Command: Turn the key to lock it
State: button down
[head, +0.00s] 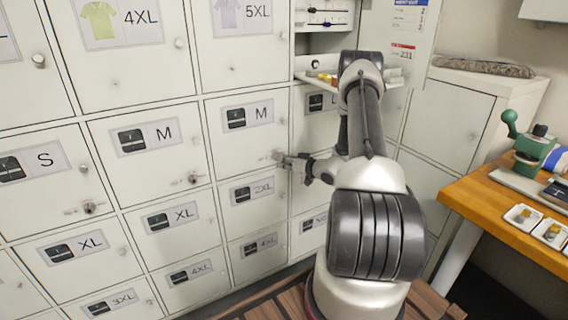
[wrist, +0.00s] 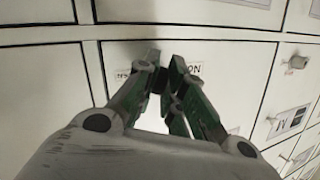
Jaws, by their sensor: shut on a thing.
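My gripper (head: 290,159) reaches left to the right edge of a pale locker door (head: 235,150) labelled M. Its fingertips are at a small round lock (head: 276,155) on that door. In the wrist view my gripper (wrist: 164,76) has its fingers drawn together in front of a pale door (wrist: 235,75) with a printed label partly behind them. It is shut on the key, which the fingertips hide. I cannot tell the key's angle or whether the lock has turned. The door looks closed.
Neighbouring locker doors are closed; the M door to the left has a lock with a key (head: 193,179), and the S door has another (head: 89,207). A wooden table (head: 490,205) stands right.

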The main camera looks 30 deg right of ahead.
jog(key=shift+w+r, duration=0.2)
jog(key=shift+r+n+h, duration=0.15)
jog(key=shift+n+h, duration=0.45)
jog(key=shift+n, duration=0.3)
jog(key=shift+n+g+h, duration=0.3)
jog(key=shift+n+h, duration=0.1)
jog(key=shift+n, duration=0.4)
jog(key=shift+w, duration=0.1)
